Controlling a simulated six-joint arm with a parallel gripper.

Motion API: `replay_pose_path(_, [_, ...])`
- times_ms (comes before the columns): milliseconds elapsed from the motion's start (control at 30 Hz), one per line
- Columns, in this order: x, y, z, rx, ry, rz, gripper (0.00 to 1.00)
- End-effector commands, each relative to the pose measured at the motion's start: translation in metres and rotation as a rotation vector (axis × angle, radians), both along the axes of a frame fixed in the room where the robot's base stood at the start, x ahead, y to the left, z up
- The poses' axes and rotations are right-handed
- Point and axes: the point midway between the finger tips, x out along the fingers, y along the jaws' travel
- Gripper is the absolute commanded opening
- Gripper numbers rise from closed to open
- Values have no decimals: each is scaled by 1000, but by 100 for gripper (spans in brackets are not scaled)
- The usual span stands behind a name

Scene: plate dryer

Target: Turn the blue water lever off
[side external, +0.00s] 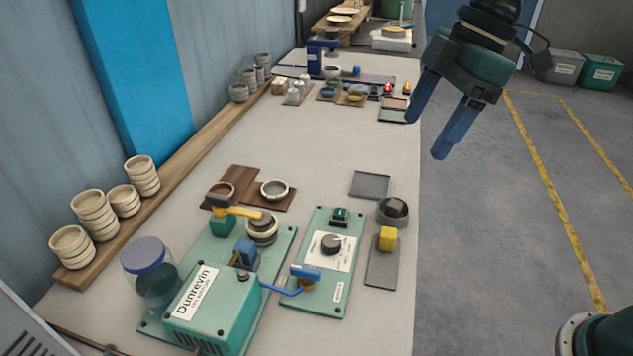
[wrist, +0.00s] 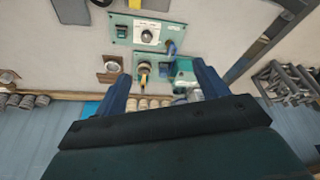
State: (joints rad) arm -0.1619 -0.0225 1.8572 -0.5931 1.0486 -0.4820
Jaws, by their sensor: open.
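The blue water lever (side external: 305,272) sits on a brass-coloured base near the front end of the green control panel (side external: 322,222). A blue hose runs from it to the Dunrevin machine (side external: 212,307). The lever also shows in the wrist view (wrist: 171,48), beyond and between my fingers. My gripper (side external: 425,134) is open and empty, high up at the table's right edge, well apart from the lever. In the wrist view its two blue fingers (wrist: 162,76) stand wide apart. I cannot tell whether the lever's position means on or off.
A yellow-handled lever (side external: 237,211) and a blue-lidded jar (side external: 150,270) stand around the machine. A yellow block (side external: 387,238) sits on a grey plate right of the panel. Stacked bowls (side external: 92,215) line a wooden shelf. The table's middle (side external: 310,140) is clear.

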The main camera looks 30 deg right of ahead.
Motion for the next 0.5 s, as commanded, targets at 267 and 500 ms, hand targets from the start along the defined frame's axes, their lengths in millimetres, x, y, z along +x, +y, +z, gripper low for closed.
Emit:
replay_pose_path(267, [38,44,-21,2,20,361,73])
replay_pose_path(500, [63,78,-48,15,26,670,73])
